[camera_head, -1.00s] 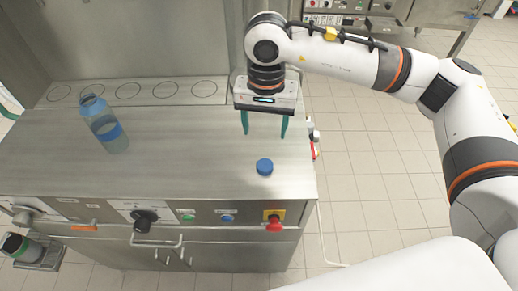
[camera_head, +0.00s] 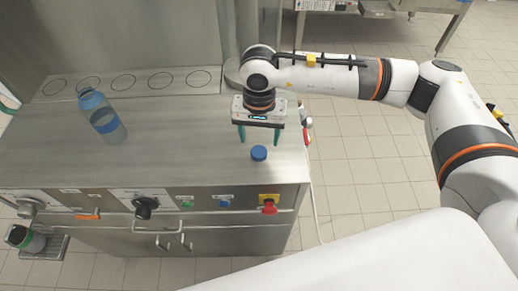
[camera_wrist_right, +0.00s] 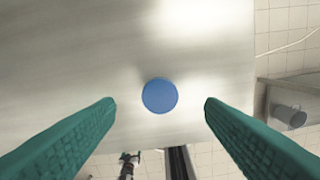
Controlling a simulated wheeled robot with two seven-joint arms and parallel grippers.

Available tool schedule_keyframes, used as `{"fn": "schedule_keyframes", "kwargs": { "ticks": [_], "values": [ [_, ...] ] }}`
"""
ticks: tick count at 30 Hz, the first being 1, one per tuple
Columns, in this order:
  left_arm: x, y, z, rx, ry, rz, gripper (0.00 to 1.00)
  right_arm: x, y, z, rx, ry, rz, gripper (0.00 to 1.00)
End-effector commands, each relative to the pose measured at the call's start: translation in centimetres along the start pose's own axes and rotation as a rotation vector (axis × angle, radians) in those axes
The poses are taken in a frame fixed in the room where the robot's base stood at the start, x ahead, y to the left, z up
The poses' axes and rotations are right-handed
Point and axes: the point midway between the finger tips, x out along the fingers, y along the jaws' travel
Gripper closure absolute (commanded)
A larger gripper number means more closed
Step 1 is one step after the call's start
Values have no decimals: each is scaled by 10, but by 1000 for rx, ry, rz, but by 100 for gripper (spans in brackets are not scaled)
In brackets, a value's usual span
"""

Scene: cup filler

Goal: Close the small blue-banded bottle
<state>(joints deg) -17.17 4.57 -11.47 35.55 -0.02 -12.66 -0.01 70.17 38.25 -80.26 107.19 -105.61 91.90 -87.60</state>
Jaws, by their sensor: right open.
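The blue-banded bottle (camera_head: 103,117) stands on the left part of the steel counter. It is clear, with a blue band round its body; its open top cannot be made out clearly. A blue cap (camera_head: 259,153) lies on the counter near its right edge. My right gripper (camera_head: 259,138) is open above the counter, just behind the cap in the head view. In the right wrist view the cap (camera_wrist_right: 160,96) shows between and beyond the two green fingers, touching neither. My left gripper is not in view.
The steel counter (camera_head: 190,150) is clear between the bottle and the cap. A row of marked circles runs along its back. Knobs, buttons and a red emergency stop (camera_head: 269,207) are on the front panel.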

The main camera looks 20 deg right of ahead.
Motion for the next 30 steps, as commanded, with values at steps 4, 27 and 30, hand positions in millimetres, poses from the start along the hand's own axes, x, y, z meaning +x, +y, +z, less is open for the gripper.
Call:
{"fn": "schedule_keyframes", "kwargs": {
  "ticks": [4, 27, 30],
  "values": [
    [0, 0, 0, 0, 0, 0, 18, 0, 0, 0, 0, 0, 0, 37],
    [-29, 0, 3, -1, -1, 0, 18, 52, 0, -2, 0, 0, 0, 37],
    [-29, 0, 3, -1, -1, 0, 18, 52, 0, -2, 0, 0, 0, 45]
  ]
}}
